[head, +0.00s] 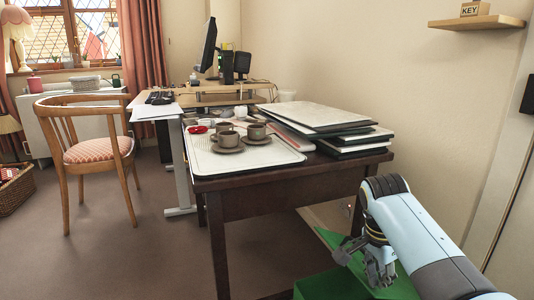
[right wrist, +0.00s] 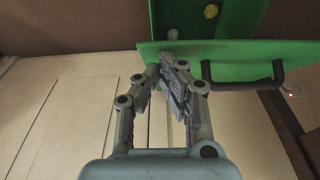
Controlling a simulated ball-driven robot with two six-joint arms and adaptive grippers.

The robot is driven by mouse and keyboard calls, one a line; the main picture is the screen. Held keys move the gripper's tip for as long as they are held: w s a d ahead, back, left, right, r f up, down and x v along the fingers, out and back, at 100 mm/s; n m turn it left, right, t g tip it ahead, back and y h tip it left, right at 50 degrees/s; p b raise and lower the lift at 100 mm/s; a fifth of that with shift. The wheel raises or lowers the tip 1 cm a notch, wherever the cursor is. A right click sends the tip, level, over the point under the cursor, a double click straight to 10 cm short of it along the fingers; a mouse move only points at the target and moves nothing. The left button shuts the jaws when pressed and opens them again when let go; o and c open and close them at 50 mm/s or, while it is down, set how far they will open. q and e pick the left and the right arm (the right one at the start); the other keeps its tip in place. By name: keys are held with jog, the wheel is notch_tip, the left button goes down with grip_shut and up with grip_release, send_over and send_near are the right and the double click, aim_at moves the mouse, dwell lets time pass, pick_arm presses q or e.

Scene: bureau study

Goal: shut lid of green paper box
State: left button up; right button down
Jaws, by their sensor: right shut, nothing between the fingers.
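The green paper box (head: 328,287) is at the bottom of the head view, low beside the desk and partly hidden by my right arm. A green panel, which looks like its raised lid (head: 328,238), shows left of my right gripper (head: 362,264). In the right wrist view a green panel (right wrist: 220,62) with a dark handle (right wrist: 245,82) lies beyond the fingertips. My right gripper, also in the right wrist view (right wrist: 168,62), is shut and empty. Its tips look close to the panel edge; contact is unclear. My left gripper is out of view.
A dark wooden desk (head: 290,182) stands left of my right arm, with a white tray (head: 280,157), brown cups (head: 228,138) and stacked folders (head: 318,118). A wooden chair (head: 95,150) is farther left. The wall is close on the right. Open floor lies at the left front.

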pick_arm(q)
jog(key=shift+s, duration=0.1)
pick_arm(e)
jog(key=shift+f, duration=0.1)
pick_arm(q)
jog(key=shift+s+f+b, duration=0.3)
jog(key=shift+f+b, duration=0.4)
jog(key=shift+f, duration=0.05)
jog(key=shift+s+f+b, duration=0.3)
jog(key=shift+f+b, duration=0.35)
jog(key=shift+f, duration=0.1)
pick_arm(e)
notch_tip(320, 180, down, 7)
jog(key=s+a, duration=0.1)
jog(key=a, duration=0.2)
jog(key=shift+f, duration=0.1)
